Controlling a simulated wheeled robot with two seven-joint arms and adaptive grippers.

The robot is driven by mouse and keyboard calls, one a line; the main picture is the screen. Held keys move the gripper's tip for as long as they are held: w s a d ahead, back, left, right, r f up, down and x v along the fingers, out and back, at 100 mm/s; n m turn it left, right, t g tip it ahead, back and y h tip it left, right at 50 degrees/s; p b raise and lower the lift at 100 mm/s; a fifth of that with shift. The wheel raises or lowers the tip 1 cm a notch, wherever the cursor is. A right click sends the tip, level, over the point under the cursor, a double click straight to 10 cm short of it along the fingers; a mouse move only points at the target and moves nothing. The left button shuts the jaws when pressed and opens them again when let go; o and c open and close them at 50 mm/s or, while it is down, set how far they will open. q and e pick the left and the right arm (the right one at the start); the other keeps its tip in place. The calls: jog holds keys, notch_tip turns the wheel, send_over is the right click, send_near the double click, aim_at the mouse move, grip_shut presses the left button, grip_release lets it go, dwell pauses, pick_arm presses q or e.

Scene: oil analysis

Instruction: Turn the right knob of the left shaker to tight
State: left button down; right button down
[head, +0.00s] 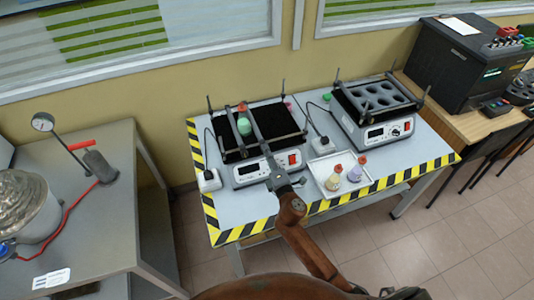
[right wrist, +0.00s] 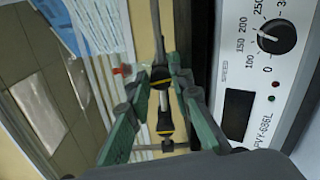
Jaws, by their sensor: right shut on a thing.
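The left shaker (head: 243,174) stands on the striped table, with a black platform, upright corner posts and a bar across it. The shaker's speed dial (right wrist: 277,36) and dark display are right of the fingers in that view. How tight the knob is cannot be seen. My left gripper is not in view.
A white tray (head: 324,187) with two small flasks lies right of my gripper. The right shaker (head: 389,131) stands behind it. A socket box (head: 208,181) is at the table's left. The grey bench (head: 100,218) is further left.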

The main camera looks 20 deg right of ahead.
jog(key=shift+m, duration=0.9)
jog(key=c, duration=1.7)
grip_release()
jog(key=shift+s, duration=0.1)
jog(key=s, duration=1.1)
jog(key=shift+s+d, duration=0.2)
jog(key=shift+s, duration=0.2)
